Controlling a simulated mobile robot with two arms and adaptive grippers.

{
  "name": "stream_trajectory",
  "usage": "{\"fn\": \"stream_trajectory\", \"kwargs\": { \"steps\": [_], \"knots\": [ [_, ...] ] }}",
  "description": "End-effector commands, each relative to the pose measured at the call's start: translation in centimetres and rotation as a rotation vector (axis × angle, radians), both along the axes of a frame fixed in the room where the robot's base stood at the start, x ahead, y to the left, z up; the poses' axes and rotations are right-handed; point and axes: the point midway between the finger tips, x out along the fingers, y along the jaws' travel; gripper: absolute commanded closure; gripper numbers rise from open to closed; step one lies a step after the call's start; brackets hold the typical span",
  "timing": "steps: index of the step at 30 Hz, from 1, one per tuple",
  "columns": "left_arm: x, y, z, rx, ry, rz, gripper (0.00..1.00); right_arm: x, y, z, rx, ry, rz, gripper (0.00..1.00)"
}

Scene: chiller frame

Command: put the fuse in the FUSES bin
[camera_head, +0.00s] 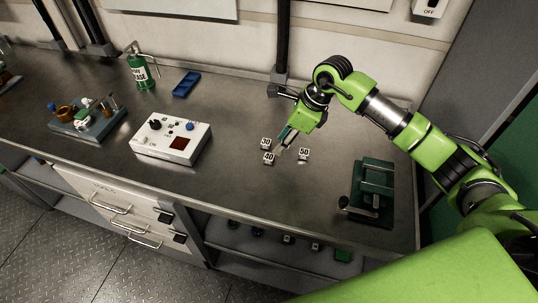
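Three small white number labels stand on the steel bench: one reading 40 (268,158), one that looks like 50 behind it (265,143), and one reading 50 to the right (303,154). Any fuse beside them is too small to make out. My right gripper (283,144) points down among these labels, close to the bench top. Its fingers are too small to tell whether they are apart or hold anything. I cannot make out a bin marked FUSES. A small blue tray (186,84) lies farther back on the bench. My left gripper is out of view.
A dark green press-like device (372,192) stands at right. White drawers (125,216) and a shelf with small items lie below.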

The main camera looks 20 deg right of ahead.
Motion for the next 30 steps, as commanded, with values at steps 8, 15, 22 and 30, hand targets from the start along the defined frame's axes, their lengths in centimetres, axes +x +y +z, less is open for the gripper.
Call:
{"fn": "stream_trajectory", "kwargs": {
  "steps": [8,15,22,30],
  "knots": [
    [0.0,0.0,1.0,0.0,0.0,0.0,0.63,0.6,0.9,-2.3,0.001,0.0,0.0,0.71],
    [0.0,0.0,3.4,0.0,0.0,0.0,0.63,1.2,2.4,-4.5,0.004,0.004,-0.001,0.71],
    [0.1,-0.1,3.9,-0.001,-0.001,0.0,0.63,1.7,3.0,-6.8,0.003,-0.001,-0.001,0.71],
    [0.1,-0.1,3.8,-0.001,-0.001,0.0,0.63,1.8,3.0,-6.9,0.002,-0.002,0.0,0.84]
  ]
}}
